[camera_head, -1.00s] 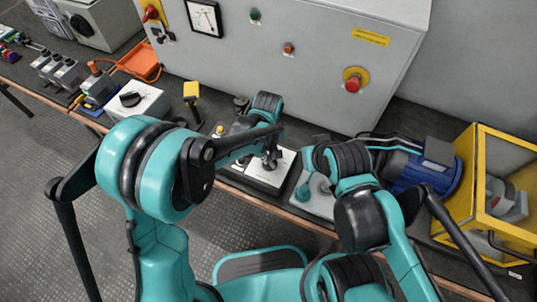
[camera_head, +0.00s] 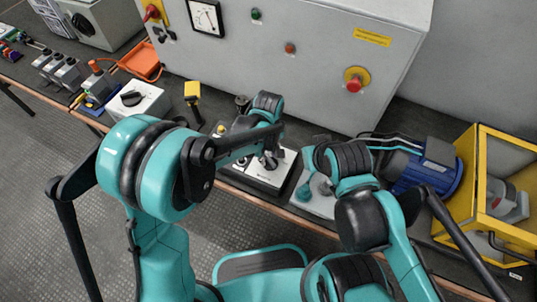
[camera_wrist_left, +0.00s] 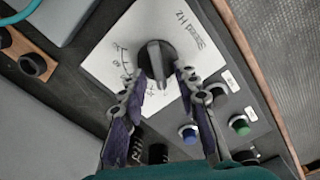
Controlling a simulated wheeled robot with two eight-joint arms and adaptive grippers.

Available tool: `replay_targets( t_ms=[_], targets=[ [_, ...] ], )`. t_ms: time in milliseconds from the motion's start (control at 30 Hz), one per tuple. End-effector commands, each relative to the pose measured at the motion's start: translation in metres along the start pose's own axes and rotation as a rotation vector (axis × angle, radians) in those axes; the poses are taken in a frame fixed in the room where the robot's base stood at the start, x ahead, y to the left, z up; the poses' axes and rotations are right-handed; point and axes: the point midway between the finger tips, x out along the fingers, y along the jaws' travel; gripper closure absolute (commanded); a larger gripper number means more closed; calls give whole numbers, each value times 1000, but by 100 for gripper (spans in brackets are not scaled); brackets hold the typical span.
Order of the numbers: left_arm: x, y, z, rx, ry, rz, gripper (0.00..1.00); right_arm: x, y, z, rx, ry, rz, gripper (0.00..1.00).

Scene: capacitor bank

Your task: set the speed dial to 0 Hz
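The speed dial (camera_wrist_left: 155,58) is a black knob on a white plate (camera_wrist_left: 108,62) printed with a scale and the words Speed Hz. The plate is on a dark box. In the left wrist view my left gripper (camera_wrist_left: 163,76) points at the dial, with its fingers apart and one fingertip on each side of the knob. I cannot tell whether they touch it. The knob's bar lies roughly upright in that view; its exact reading is too small to tell. In the head view my left gripper (camera_head: 268,161) is over the white-topped box (camera_head: 268,178). My right gripper is not clearly visible.
Beside the dial are blue (camera_wrist_left: 190,134) and green (camera_wrist_left: 240,125) buttons. In the head view a grey cabinet (camera_head: 300,75) stands behind. A blue motor (camera_head: 425,170) and yellow frame (camera_head: 472,165) are at right. A yellow-handled tool (camera_head: 192,92) is left of the gripper.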

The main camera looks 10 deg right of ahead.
Motion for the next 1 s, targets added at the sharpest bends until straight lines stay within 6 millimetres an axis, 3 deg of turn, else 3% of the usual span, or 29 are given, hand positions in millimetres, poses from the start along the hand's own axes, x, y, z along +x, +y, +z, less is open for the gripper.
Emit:
replay_targets(
  t_ms=[167, 500, 700, 1000],
  targets=[
    [-9, 0, 0, 0, 0, 0, 69, 0, 0, 0, 0, 0, 0, 100],
    [-78, 0, 0, 0, 0, 0, 69, 0, 0, 0, 0, 0, 0, 100],
    [-109, 0, 0, 0, 0, 0, 69, 0, 0, 0, 0, 0, 0, 100],
    [-120, 0, 0, 0, 0, 0, 69, 0, 0, 0, 0, 0, 0, 100]
  ],
)
